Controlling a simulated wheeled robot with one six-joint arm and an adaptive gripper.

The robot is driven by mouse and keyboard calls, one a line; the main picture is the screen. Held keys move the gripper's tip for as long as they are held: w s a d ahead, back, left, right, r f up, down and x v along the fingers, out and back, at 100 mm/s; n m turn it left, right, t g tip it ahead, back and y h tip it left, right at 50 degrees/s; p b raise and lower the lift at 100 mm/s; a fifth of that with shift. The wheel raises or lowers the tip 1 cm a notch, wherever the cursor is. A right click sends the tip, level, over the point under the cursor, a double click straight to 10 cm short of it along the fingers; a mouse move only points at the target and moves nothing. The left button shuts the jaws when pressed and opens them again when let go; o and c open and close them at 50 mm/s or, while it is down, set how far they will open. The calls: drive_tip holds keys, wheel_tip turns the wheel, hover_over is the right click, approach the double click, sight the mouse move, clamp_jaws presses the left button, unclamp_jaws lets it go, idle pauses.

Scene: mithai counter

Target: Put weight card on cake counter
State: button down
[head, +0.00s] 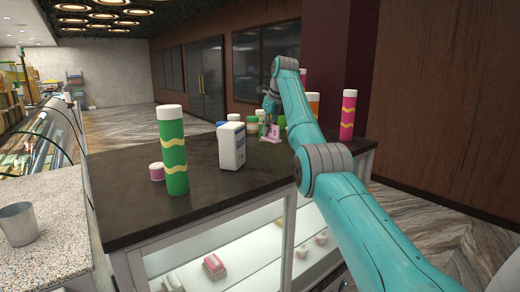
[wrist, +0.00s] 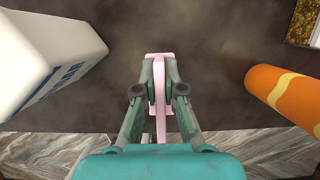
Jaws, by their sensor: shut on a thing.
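The pink weight card (wrist: 160,95) is between the fingers of my gripper (wrist: 159,82) in the wrist view, seen edge-on. My gripper is shut on it. In the head view the pink card (head: 272,139) shows at the far part of the dark-topped counter (head: 245,190), below my gripper (head: 268,122). It looks upright and at or just above the dark top; I cannot tell if it touches. The card's face is too small to read.
A white carton (head: 232,146) stands left of the card, also in the wrist view (wrist: 40,60). An orange tube (wrist: 285,95) is to the right. A green tube (head: 173,155), a small pink jar (head: 157,172) and a pink tube (head: 348,115) stand on the counter.

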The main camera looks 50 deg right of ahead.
drive_tip(key=shift+f, duration=3.7)
drive_tip(key=shift+f, duration=0.15)
drive_tip(key=c, duration=1.3)
unclamp_jaws()
